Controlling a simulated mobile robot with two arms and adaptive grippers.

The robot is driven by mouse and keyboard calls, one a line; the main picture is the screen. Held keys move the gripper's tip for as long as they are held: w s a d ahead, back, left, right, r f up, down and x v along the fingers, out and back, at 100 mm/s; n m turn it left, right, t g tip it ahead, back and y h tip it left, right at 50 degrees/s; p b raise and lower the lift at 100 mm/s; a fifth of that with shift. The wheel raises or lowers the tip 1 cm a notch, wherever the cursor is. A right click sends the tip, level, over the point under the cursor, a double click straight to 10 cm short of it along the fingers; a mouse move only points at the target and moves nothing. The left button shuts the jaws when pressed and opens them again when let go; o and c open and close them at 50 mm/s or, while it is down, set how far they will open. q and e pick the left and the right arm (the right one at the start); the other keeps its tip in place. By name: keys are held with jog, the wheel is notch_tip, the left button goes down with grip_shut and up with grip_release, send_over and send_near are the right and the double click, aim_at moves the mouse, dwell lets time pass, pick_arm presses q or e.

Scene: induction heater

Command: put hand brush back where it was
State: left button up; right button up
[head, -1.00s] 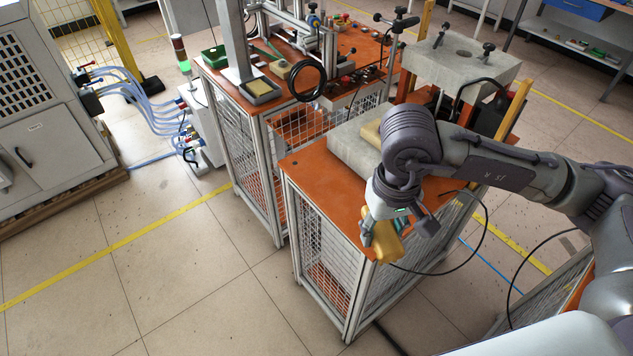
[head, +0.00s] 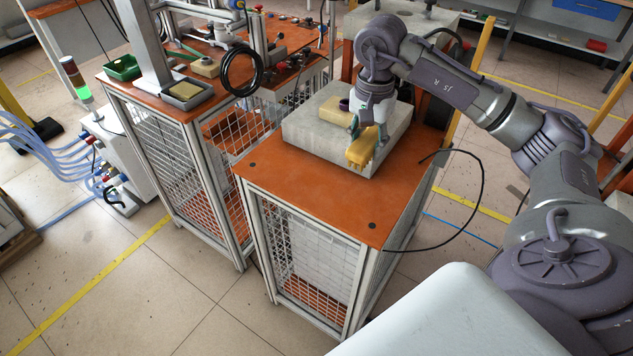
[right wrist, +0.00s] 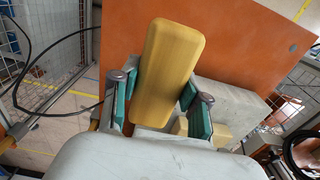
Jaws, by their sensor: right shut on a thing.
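The hand brush (head: 361,151), a yellow block with a ridged lower edge, is in my right gripper (head: 368,131). It is held over the near front part of a grey slab (head: 307,130) on the orange-topped table. I cannot tell whether it touches the slab. In the right wrist view, the brush (right wrist: 168,72) shows its smooth back, between the teal finger pads of the right gripper (right wrist: 161,93). My left gripper is out of view.
A second yellow block (head: 334,112) lies on the slab behind the brush. The orange tabletop (head: 310,195) in front is clear. A black cable (head: 482,190) loops off the right side. A second table carries a green bin (head: 122,68) and a metal frame.

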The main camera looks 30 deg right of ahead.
aim_at(316, 182)
jog(key=w+a+f, duration=0.2)
jog(key=w+a+f+p, duration=0.1)
jog(key=w+a, duration=0.1)
jog(key=w+a+f+p, duration=0.1)
jog(key=w+a+f, duration=0.1)
jog(key=w+a, duration=0.1)
jog(key=shift+w+f, duration=0.1)
jog(key=shift+f, duration=0.25)
jog(key=shift+a+f, duration=0.1)
jog(key=shift+f, duration=0.3)
notch_tip(316, 182, down, 3)
jog(key=shift+f+p, duration=0.15)
jog(key=shift+p, duration=0.5)
jog(key=shift+f+b, duration=0.25)
jog(key=shift+b, duration=0.05)
jog(key=o, duration=1.1)
jog(key=shift+w, duration=0.1)
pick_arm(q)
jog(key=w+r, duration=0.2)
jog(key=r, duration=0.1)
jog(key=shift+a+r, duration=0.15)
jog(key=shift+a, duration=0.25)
pick_arm(e)
jog(key=shift+r, duration=0.1)
